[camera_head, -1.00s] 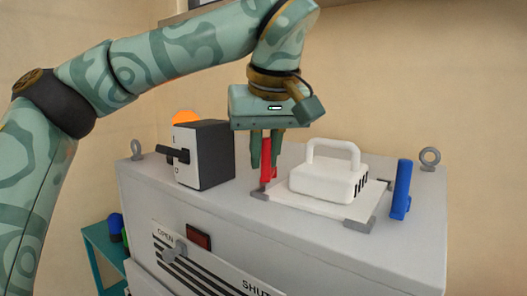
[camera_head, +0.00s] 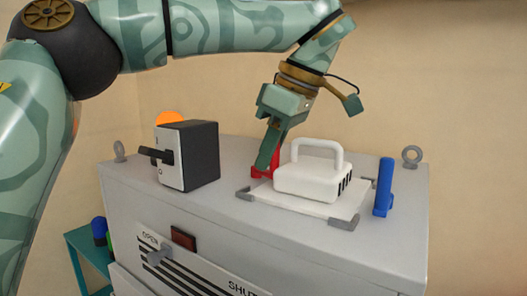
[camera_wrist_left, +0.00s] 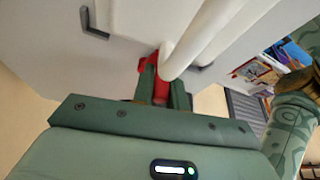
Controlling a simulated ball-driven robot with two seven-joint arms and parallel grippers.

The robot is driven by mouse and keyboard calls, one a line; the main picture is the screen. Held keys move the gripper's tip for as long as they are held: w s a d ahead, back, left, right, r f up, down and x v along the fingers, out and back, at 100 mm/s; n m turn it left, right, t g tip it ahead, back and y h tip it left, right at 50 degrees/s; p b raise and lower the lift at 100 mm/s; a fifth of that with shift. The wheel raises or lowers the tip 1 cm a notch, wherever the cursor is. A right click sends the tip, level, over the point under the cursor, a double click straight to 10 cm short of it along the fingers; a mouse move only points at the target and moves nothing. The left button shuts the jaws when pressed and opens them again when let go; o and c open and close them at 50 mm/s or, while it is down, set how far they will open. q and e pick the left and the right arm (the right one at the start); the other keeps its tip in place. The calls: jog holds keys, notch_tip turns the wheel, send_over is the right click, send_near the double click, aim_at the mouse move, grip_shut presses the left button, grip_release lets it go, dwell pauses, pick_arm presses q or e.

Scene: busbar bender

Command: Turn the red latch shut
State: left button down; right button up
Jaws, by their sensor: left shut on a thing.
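The red latch (camera_head: 258,172) stands on top of the grey cabinet, just left of a white block with a handle. My left gripper (camera_head: 266,160) is shut on the red latch, coming down from above at a tilt. In the left wrist view the red latch (camera_wrist_left: 160,92) shows between the two green fingers (camera_wrist_left: 162,85), partly hidden by them. The white handle passes close beside the fingers there. My right gripper is in neither view.
The white handled block (camera_head: 312,178) sits on a white plate with grey corner brackets. A blue latch (camera_head: 384,187) stands right of it. A black and white switch box (camera_head: 188,156) stands to the left. Lifting eyes (camera_head: 412,156) rise from the cabinet top (camera_head: 225,203).

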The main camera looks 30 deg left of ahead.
pick_arm(q)
jog(key=shift+w+d+n+g, duration=0.1)
jog(key=shift+w+n+g, duration=0.2)
jog(key=shift+n, duration=0.5)
jog(key=shift+w+d+n+g, duration=0.1)
jog(key=shift+w+n+g, duration=0.15)
jog(key=shift+n, duration=0.55)
jog(key=shift+r, duration=0.1)
jog(key=c, duration=1.4)
grip_release()
